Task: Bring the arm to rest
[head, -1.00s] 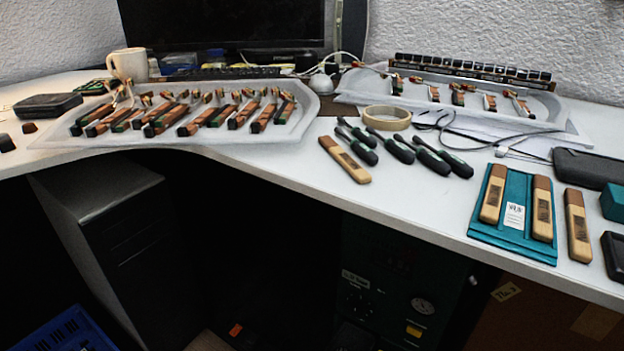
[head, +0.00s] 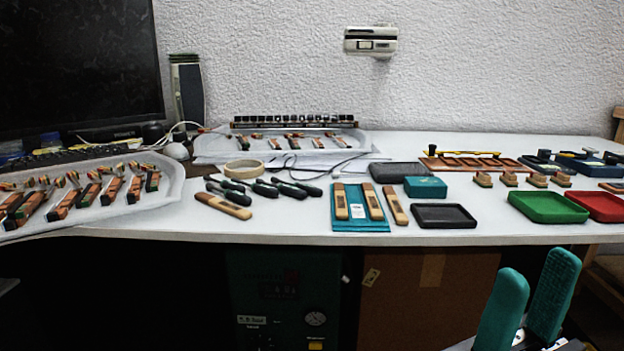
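My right gripper (head: 527,296) shows at the lower right of the head view, in front of and below the desk's front edge. Its two teal fingers stand upright with a gap between them, and I see nothing in the gap. It touches nothing that I can see. My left gripper is not in the head view.
The white desk (head: 290,222) bears a tray of piano action parts (head: 175,195), dark-handled tools (head: 262,188), a teal mat (head: 340,223), a black tray (head: 443,215), a green tray (head: 547,207) and a red tray (head: 603,206). Dark space lies under the desk.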

